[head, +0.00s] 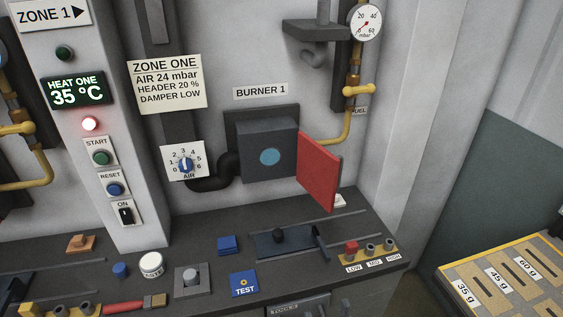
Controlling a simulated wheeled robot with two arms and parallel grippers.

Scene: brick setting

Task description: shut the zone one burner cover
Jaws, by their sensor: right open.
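The zone one burner cover is a red panel (318,171). It stands swung open at the right side of the dark burner box (252,135), angled out from the wall. The box front with its round blue-green window (270,156) is uncovered. The label BURNER 1 (261,92) is above it. My left gripper is not in view.
The console (205,257) below carries a round white button (151,264), blue TEST plate (243,284), slider (279,236) and LOW/MID/HIGH pegs (371,248). A gauge (366,22) and yellow pipe (347,128) are behind and right. A slotted tray (515,268) is lower right.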

